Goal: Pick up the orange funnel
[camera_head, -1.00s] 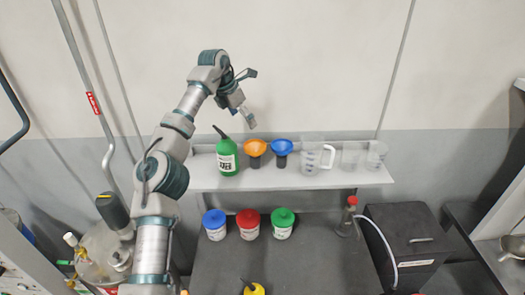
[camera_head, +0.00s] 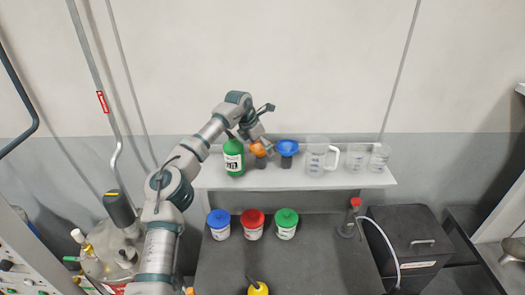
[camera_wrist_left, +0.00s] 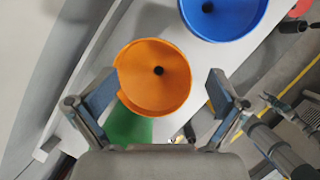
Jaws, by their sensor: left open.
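The orange funnel (camera_head: 258,150) stands on the white shelf (camera_head: 330,181), between a green bottle (camera_head: 233,160) and a blue funnel (camera_head: 288,147). My left gripper (camera_head: 268,127) is just above it and partly covers it in the head view. In the left wrist view the orange funnel (camera_wrist_left: 155,78) lies ahead of the left gripper (camera_wrist_left: 160,92), its wide mouth facing the camera. The two fingers are open, one on each side of the funnel's near part. I cannot tell whether they touch it. The right gripper does not show.
The blue funnel (camera_wrist_left: 224,16) is close beside the orange one. A clear jug (camera_head: 315,158) and clear beakers (camera_head: 354,158) stand to the right on the shelf. Jars with blue, red (camera_head: 252,220) and green lids stand on the dark bench below. The wall is behind.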

